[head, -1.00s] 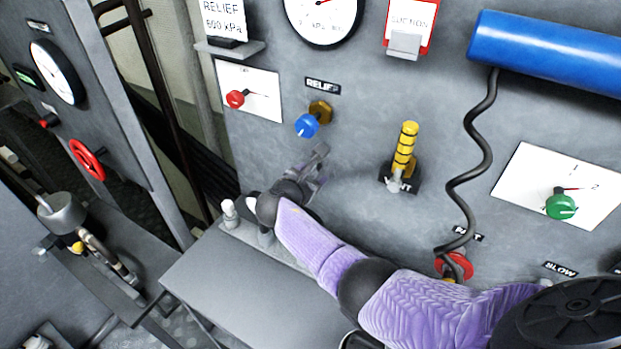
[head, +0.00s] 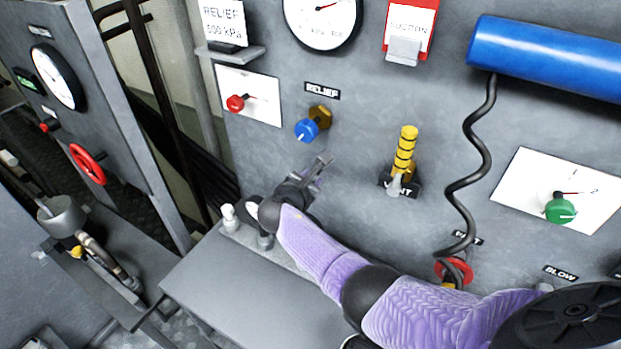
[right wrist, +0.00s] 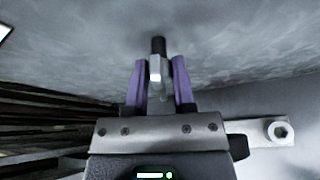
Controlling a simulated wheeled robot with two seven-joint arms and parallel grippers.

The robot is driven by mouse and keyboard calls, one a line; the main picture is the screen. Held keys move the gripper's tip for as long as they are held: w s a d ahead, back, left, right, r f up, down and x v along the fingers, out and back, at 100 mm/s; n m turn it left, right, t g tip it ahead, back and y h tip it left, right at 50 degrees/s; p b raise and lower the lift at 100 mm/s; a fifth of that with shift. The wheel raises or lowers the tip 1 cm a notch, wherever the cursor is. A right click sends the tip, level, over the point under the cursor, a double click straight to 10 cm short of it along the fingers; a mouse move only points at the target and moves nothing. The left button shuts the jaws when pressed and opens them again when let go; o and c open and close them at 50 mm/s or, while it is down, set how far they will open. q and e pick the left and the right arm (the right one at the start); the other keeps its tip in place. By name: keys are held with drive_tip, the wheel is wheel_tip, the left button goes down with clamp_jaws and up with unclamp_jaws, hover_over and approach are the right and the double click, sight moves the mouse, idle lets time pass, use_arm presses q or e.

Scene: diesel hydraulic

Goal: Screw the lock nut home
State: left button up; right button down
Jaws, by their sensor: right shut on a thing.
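A blue knob (head: 306,130) with a brass-coloured hex nut (head: 320,114) behind it sits on the grey panel under the RELIEF label. The nut is partly hidden by the knob. I cannot tell from here how far it is screwed in. My right gripper (head: 321,168) is below the knob, apart from it, close to the panel. In the right wrist view my right gripper (right wrist: 159,82) is shut on a small pale metal piece (right wrist: 155,68) with a dark tip pointing away. What this piece is, I cannot tell. My left gripper is not in view.
A grey bench (head: 225,290) lies below my right arm, with a bracket bearing a white-topped post (head: 229,216) at its back edge. A coiled black hose (head: 478,170) hangs farther right. The panel between knob and gripper is clear.

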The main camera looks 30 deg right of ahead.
drive_tip(key=shift+f+m+t, duration=0.1)
drive_tip(key=shift+m+t, duration=0.5)
drive_tip(key=shift+m, duration=0.4)
drive_tip(key=shift+s+d+m+t+y+b, duration=0.15)
drive_tip(key=shift+m+t+y+b, duration=0.15)
drive_tip(key=shift+m+t+b, duration=0.75)
drive_tip(key=shift+m+g, duration=0.25)
drive_tip(key=shift+c, duration=2.2)
unclamp_jaws()
drive_tip(key=p+v, duration=0.2)
drive_tip(key=v, duration=0.8)
